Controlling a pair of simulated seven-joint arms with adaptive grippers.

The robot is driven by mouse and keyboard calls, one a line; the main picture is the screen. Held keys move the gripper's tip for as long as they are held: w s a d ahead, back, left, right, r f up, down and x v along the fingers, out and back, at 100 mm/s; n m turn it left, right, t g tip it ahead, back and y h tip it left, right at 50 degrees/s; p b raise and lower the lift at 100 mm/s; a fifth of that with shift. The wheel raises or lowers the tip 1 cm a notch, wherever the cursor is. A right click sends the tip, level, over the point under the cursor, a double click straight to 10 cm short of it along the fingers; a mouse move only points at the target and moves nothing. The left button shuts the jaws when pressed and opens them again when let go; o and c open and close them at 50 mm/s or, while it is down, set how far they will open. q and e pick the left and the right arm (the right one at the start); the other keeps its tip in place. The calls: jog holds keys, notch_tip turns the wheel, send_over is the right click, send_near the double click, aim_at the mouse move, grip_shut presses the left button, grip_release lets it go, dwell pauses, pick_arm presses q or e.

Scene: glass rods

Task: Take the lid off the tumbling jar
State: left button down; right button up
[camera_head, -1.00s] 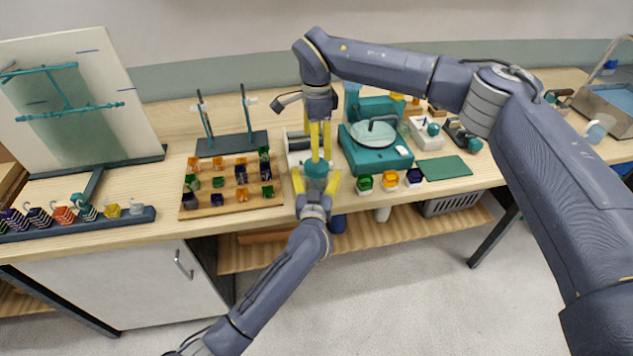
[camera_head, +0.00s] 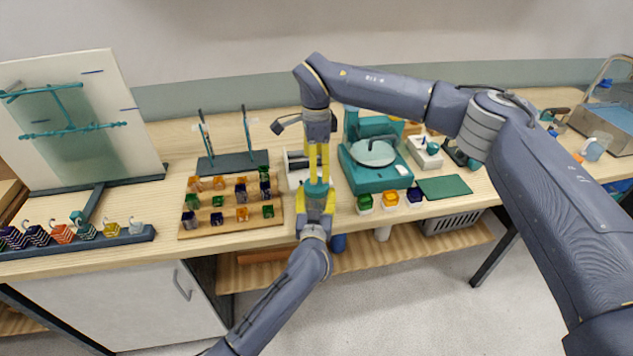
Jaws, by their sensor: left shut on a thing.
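The tumbling jar (camera_head: 317,187) is a small teal cylinder in front of the bench's middle. My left gripper (camera_head: 316,193) reaches up from below and is shut on the jar, with a yellow finger on either side of it. My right gripper (camera_head: 318,178) points down from above, its two narrow yellow fingers close together and their tips at the jar's top. I cannot tell whether they grip the lid. The lid is not distinct from the jar; the fingers hide much of both.
A teal machine (camera_head: 375,165) stands just right of the grippers, with small coloured blocks in front. A wooden tray (camera_head: 232,232) of coloured cubes lies left, before a two-post stand (camera_head: 232,163). A dark green mat (camera_head: 444,187) lies right. Floor before the bench is clear.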

aim_at(317, 185)
jog(key=m, duration=0.3)
jog(key=shift+a+m, duration=0.1)
jog(key=shift+m, duration=0.3)
jog(key=m, duration=1.3)
jog(key=shift+r+m, duration=0.1)
jog(key=shift+m, duration=0.2)
jog(key=m, duration=0.9)
jog(key=shift+r, duration=0.1)
jog(key=m, duration=0.8)
jog(key=shift+d+m, duration=0.2)
jog(key=shift+m, duration=0.1)
jog(key=shift+f+m, duration=0.3)
jog(key=shift+f, duration=3.7)
jog(key=shift+c, duration=0.4)
